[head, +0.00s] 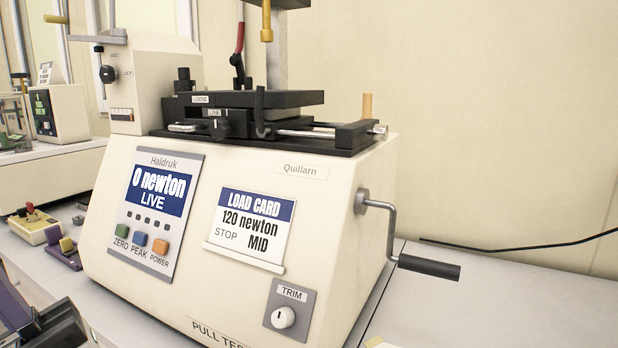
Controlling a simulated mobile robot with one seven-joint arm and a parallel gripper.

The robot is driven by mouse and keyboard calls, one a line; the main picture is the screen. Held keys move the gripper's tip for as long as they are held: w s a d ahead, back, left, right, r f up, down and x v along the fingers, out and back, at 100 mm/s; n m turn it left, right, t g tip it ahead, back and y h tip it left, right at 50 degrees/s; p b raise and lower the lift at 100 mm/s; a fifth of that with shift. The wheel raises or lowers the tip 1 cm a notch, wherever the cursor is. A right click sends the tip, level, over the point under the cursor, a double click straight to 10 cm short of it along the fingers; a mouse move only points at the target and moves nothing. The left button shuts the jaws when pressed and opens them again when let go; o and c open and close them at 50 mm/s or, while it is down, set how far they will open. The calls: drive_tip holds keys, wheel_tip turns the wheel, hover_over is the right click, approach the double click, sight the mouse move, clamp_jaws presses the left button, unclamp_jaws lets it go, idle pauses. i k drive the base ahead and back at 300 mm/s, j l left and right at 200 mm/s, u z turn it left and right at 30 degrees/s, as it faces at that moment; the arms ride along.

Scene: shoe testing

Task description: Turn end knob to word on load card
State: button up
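The load card (250,231) is on the front of the cream pull tester (330,215). It reads "120 newton" and "STOP MID". A black knob (108,74) with a small label beside it is on the upright housing at the left. Another dark knob (217,129) is at the front of the black stage, by small labels; its setting is too small to read. A white knob (284,318) sits on the grey TRIM plate at the lower right. I cannot tell which of these is the end knob.
A crank with a black handle (430,267) sticks out at the right side. The display (157,191) reads "0 newton LIVE". A yellow-tipped rod (267,30) hangs above the stage. Small yellow and purple fixtures (66,252) stand at the left. The right bench (490,300) is mostly clear.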

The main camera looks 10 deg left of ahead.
sight(380, 131)
drive_tip(key=k+j+z, duration=0.2)
drive_tip(key=j, duration=0.2)
drive_tip(key=j+z, duration=0.2)
drive_tip(key=j, duration=0.25)
drive_tip(key=k+j+z, duration=0.15)
drive_tip(key=j, duration=0.2)
drive_tip(key=k+j+z, duration=0.2)
drive_tip(key=j, duration=0.15)
drive_tip(key=j+z, duration=0.1)
drive_tip(key=z, duration=0.15)
drive_tip(key=i+l, duration=0.85)
drive_tip(key=i, duration=0.2)
